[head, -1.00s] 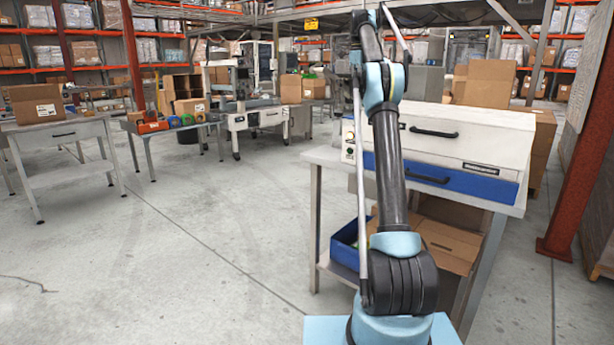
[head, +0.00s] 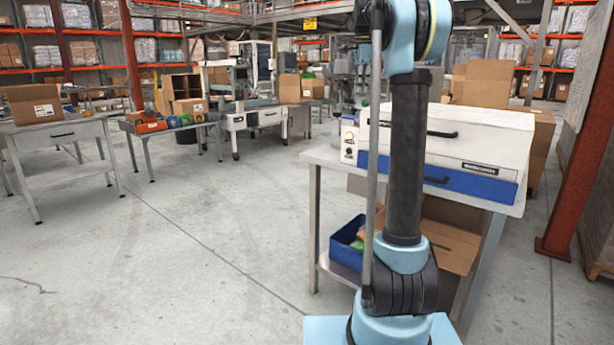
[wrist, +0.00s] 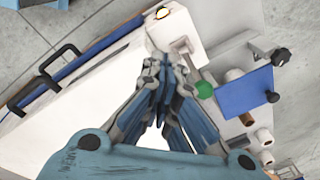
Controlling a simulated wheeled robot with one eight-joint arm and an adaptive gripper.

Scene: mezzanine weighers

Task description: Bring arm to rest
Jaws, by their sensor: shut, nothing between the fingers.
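My gripper (wrist: 160,68) shows in the wrist view with its blue-grey fingers brought together, shut and empty. It is above the white and blue machine (wrist: 95,100), whose black handle (wrist: 58,68) shows at the left. I cannot tell the exact height. In the head view my arm stands nearly upright in front of that machine (head: 470,140), and its upper joint reaches the top edge of the picture. I cannot make out my gripper clearly in the head view.
The machine stands on a grey table with a blue bin (head: 346,243) and an open carton (head: 452,243) below. A green knob (wrist: 204,90) and a blue plate (wrist: 245,92) lie right of my fingers. A red post (head: 577,140) stands right.

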